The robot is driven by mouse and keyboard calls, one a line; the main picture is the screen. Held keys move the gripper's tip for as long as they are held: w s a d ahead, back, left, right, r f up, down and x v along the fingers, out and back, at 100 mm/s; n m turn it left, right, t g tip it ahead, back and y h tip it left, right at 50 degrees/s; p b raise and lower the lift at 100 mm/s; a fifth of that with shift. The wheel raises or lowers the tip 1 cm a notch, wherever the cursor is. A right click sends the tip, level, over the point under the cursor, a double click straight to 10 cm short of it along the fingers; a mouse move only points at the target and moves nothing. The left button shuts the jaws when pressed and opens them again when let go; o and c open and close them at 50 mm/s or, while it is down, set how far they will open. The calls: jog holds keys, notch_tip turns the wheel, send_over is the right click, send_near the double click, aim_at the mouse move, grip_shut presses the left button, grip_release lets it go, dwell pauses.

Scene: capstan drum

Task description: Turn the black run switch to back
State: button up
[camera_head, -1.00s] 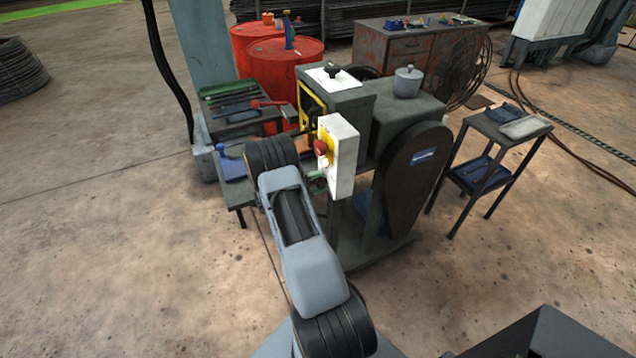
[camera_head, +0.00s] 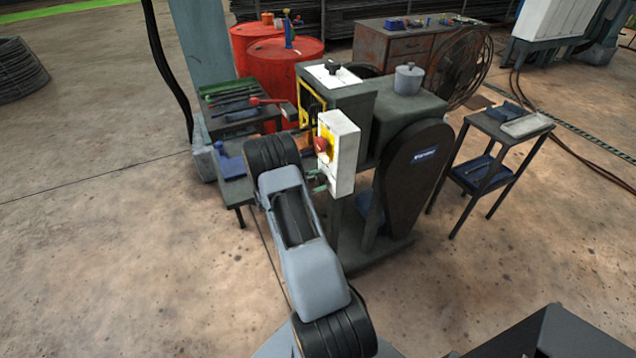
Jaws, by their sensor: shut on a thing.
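The white control box (camera_head: 343,153) stands on the front of the green-grey machine. It carries a red mushroom button (camera_head: 320,144) on a yellow plate on its left face. Below that button, the black run switch (camera_head: 322,180) shows as a small dark shape, partly hidden. My gripper (camera_head: 317,181) is at this face, with its greenish fingers one above the other and shut on the dark switch. The switch's exact angle is too small to read. My forearm covers the area left of and below the box.
A second black knob (camera_head: 332,67) sits on a white plate on the machine's top. A red-handled lever (camera_head: 266,101) sticks out beside a tool tray (camera_head: 228,97). Red drums (camera_head: 290,80) stand behind. A side table (camera_head: 505,128) is at right. Floor at left is open.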

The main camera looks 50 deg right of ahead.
jog(key=n, duration=0.4)
jog(key=shift+s+n, duration=0.1)
jog(key=shift+n, duration=0.6)
jog(key=o, duration=0.9)
jog(key=shift+a, duration=0.1)
jog(key=b+v, duration=0.2)
jog(key=v, duration=1.1)
jog(key=shift+a+f+b, duration=0.1)
jog(key=shift+a+b, duration=0.3)
